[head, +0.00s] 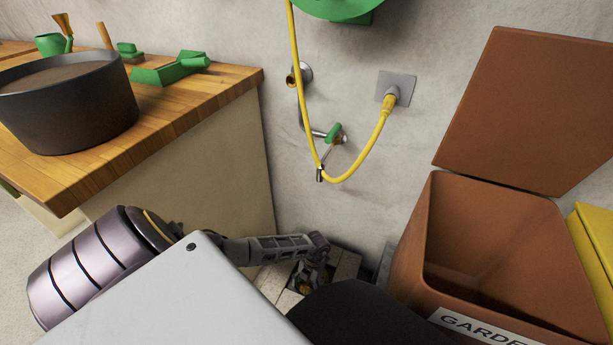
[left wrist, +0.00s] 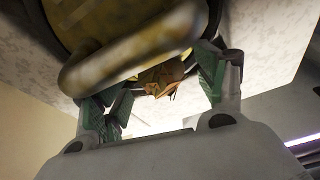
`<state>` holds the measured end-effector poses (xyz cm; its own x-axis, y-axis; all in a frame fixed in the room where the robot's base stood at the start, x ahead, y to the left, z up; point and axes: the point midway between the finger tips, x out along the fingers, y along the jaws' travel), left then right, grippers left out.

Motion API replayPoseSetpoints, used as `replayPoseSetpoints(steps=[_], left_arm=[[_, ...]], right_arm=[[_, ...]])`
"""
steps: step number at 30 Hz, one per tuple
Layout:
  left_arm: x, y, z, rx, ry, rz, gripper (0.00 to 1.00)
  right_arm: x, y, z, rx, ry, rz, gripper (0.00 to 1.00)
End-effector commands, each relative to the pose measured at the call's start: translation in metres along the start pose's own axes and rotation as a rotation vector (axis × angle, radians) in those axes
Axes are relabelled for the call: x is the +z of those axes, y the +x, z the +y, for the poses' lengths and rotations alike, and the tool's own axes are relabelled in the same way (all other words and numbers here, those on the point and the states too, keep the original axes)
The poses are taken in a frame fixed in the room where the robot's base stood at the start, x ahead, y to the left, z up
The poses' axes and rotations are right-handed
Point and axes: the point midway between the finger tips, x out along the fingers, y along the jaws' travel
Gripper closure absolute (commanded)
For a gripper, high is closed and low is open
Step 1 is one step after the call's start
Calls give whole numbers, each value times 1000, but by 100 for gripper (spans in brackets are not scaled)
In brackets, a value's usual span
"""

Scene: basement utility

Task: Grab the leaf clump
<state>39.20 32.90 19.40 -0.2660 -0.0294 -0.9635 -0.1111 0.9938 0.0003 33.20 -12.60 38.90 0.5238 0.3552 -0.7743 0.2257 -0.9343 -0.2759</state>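The leaf clump (left wrist: 162,76), brown and crumpled, shows in the left wrist view between the two green-padded fingers of my left gripper (left wrist: 160,88). The fingers stand apart, with gaps visible on both sides of the clump. In the head view my left gripper (head: 311,270) points down at the low corner between the counter and the terracotta bin. A small orange-brown patch (head: 304,287) shows there beneath it, partly hidden by the gripper. My right gripper is not in view.
A terracotta bin (head: 412,255) with its lid open stands at right, labelled "GARDE...", beside a yellow container (head: 593,245). A wooden counter (head: 180,125) holds a dark pot (head: 70,110) and green tools. A yellow hose (head: 299,95) hangs on the wall. A blurred yellowish rounded thing (left wrist: 125,45) crosses the wrist view.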

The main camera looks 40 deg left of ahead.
Motion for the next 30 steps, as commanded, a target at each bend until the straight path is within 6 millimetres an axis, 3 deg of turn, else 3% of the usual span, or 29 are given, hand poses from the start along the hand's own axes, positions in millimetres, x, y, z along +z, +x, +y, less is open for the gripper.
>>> replayPoseSetpoints(steps=[16, 26, 30], left_arm=[[0, 1, 0, 0, 0, 0, 28], [0, 1, 0, 0, 0, 0, 71], [0, 1, 0, 0, 0, 0, 73]], right_arm=[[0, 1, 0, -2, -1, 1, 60], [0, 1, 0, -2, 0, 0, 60], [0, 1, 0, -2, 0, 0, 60]])
